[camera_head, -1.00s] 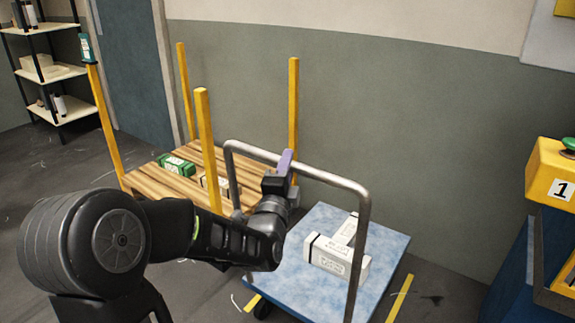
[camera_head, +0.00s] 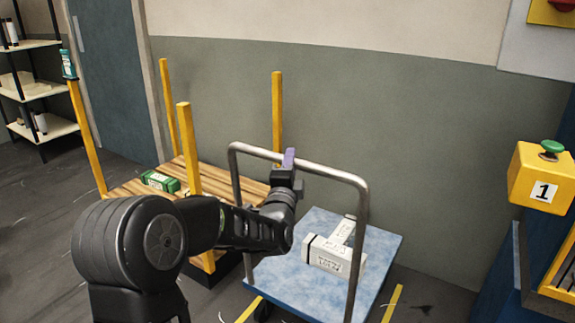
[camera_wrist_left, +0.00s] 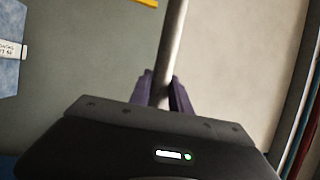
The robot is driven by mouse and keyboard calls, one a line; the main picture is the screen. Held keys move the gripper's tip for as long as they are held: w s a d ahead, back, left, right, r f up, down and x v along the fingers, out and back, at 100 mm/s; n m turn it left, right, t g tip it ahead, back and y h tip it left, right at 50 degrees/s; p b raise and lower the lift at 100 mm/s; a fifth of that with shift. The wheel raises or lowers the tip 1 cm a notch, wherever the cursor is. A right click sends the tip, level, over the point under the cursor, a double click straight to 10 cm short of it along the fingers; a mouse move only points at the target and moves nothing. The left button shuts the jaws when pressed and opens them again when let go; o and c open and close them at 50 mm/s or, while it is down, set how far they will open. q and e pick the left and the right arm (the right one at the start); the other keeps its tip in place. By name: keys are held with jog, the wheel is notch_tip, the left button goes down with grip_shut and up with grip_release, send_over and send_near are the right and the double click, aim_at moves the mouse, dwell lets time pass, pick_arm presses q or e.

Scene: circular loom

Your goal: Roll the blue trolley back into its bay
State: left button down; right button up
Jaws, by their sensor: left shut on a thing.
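The blue trolley (camera_head: 325,289) has a flat blue deck and a grey metal push handle (camera_head: 331,172) rising at its near left side. White boxes (camera_head: 336,250) lie on its deck. My left gripper (camera_head: 288,160) is shut on the top bar of the handle. In the left wrist view the bar (camera_wrist_left: 171,50) runs between the purple fingers (camera_wrist_left: 163,92). Yellow floor lines (camera_head: 393,303) show beside the trolley, partly hidden by it. My right gripper is not in view.
A wooden-decked cart (camera_head: 236,186) with yellow posts and a green box (camera_head: 160,181) stands close left of the trolley. The wall (camera_head: 420,150) is behind. A yellow button box (camera_head: 541,178) marked 1 stands at the right. Shelves (camera_head: 47,128) are at far left.

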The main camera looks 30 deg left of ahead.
pick_arm(q)
jog(key=c, duration=1.2)
grip_release()
jog(key=shift+w, duration=0.15)
jog(key=v, duration=0.7)
jog(key=shift+s+d, duration=0.2)
jog(key=shift+s, duration=0.15)
jog(key=shift+f, duration=0.1)
